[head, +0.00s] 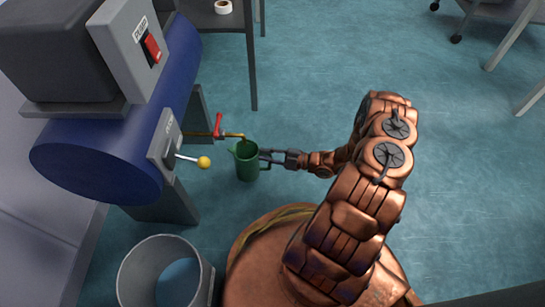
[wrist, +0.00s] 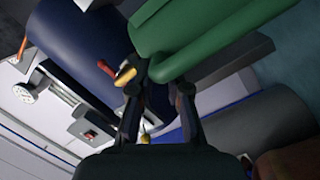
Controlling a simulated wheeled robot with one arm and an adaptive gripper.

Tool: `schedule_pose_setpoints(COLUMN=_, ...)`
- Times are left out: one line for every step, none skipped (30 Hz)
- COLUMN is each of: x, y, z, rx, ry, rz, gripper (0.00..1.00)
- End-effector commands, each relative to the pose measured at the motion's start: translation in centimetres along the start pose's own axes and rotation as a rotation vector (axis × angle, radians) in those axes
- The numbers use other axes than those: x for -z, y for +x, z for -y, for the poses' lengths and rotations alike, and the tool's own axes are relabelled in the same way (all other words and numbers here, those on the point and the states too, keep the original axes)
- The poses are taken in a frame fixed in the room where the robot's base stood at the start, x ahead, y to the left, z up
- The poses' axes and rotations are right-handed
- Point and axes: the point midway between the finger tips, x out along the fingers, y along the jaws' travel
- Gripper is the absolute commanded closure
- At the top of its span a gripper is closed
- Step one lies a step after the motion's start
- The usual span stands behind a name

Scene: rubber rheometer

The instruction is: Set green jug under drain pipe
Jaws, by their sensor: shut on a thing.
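The green jug (head: 247,165) is upright beside the blue tank, with its mouth by the end of the brass drain pipe (head: 232,135). The pipe's end seems to lie over the jug's mouth, but the exact gap is unclear. My gripper (head: 267,158) is shut on the jug's handle, at the jug's right side. In the wrist view the jug (wrist: 205,35) fills the top, and my gripper (wrist: 160,85) closes on its handle. The pipe's yellow end (wrist: 126,76) shows beside the jug there. Whether the jug's base touches the floor is unclear.
A red valve handle (head: 218,124) sits on the pipe. The blue tank (head: 115,130) carries a yellow-knobbed lever (head: 203,162) and a red pump switch (head: 151,48). A grey bin (head: 160,245) stands at lower left.

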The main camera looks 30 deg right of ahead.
Motion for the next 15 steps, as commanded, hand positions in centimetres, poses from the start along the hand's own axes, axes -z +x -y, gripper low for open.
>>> schedule_pose_setpoints(x=0.0, y=0.1, z=-0.1, rx=-0.003, ry=-0.001, rz=-0.003, gripper=1.0)
schedule_pose_setpoints(x=0.0, y=0.1, z=0.0, rx=-0.003, ry=-0.001, rz=-0.003, gripper=1.0)
schedule_pose_setpoints(x=-0.2, y=0.1, z=0.2, rx=-0.003, ry=0.0, rz=-0.003, gripper=1.0)
schedule_pose_setpoints(x=-0.3, y=0.1, z=0.4, rx=-0.003, ry=-0.001, rz=-0.003, gripper=1.0)
schedule_pose_setpoints(x=-0.5, y=0.1, z=0.6, rx=-0.003, ry=-0.001, rz=-0.003, gripper=1.0)
schedule_pose_setpoints(x=-0.7, y=0.1, z=0.9, rx=-0.003, ry=0.0, rz=-0.003, gripper=1.0)
schedule_pose_setpoints(x=-0.9, y=0.0, z=1.2, rx=-0.004, ry=0.0, rz=-0.003, gripper=1.0)
schedule_pose_setpoints(x=-1.2, y=0.0, z=1.5, rx=-0.004, ry=0.0, rz=-0.003, gripper=1.0)
schedule_pose_setpoints(x=-1.5, y=0.0, z=1.9, rx=-0.003, ry=-0.001, rz=-0.003, gripper=1.0)
schedule_pose_setpoints(x=-1.7, y=0.0, z=2.1, rx=-0.003, ry=-0.001, rz=-0.003, gripper=1.0)
schedule_pose_setpoints(x=-1.8, y=0.0, z=2.4, rx=-0.003, ry=-0.001, rz=-0.003, gripper=1.0)
schedule_pose_setpoints(x=-2.0, y=0.0, z=2.6, rx=-0.003, ry=-0.001, rz=-0.003, gripper=1.0)
schedule_pose_setpoints(x=-2.1, y=0.0, z=2.7, rx=-0.003, ry=-0.001, rz=-0.003, gripper=1.0)
schedule_pose_setpoints(x=-2.1, y=0.0, z=2.7, rx=-0.003, ry=-0.001, rz=-0.003, gripper=1.0)
schedule_pose_setpoints(x=-2.1, y=0.0, z=2.7, rx=-0.003, ry=-0.001, rz=-0.003, gripper=1.0)
